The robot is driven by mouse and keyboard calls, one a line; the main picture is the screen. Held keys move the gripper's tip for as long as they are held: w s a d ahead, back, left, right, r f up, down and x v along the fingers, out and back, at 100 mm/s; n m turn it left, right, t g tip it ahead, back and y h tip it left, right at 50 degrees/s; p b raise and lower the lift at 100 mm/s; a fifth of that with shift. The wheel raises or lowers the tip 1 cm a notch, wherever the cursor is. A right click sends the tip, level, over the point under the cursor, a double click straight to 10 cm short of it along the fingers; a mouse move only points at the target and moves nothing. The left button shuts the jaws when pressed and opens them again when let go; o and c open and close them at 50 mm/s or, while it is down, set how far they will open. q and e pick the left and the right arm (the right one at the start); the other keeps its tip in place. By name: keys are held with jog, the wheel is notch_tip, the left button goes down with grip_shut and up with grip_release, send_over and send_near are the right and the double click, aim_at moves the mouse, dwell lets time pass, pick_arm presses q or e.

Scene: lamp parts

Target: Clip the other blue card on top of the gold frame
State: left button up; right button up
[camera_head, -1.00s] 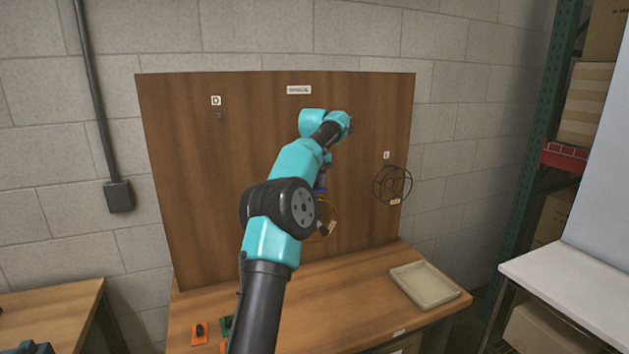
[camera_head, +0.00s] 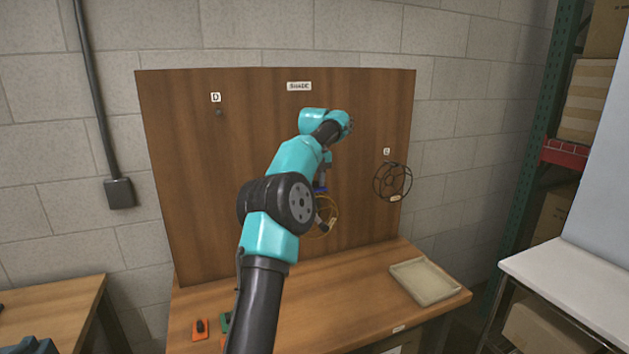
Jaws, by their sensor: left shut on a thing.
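The gold frame (camera_head: 336,214) is a thin wire ring hung on the upright wooden board, right of my arm's elbow. My arm hides its left part. A small blue card (camera_head: 320,189) shows as a sliver at the top of the gold frame. My left gripper (camera_head: 322,184) points down at the blue card and is shut on it. Whether the card touches the frame is too small to tell. My right gripper is out of view.
A black wire frame (camera_head: 392,182) hangs on the board's right side. A beige tray (camera_head: 425,282) lies on the table at right. An orange piece (camera_head: 200,330) and a green piece (camera_head: 226,322) lie at the front left. The table's middle is clear.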

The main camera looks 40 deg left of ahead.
pick_arm(q)
jog(key=shift+f, duration=0.5)
dwell(1.1)
jog(key=shift+r, duration=0.1)
jog(key=o, duration=1)
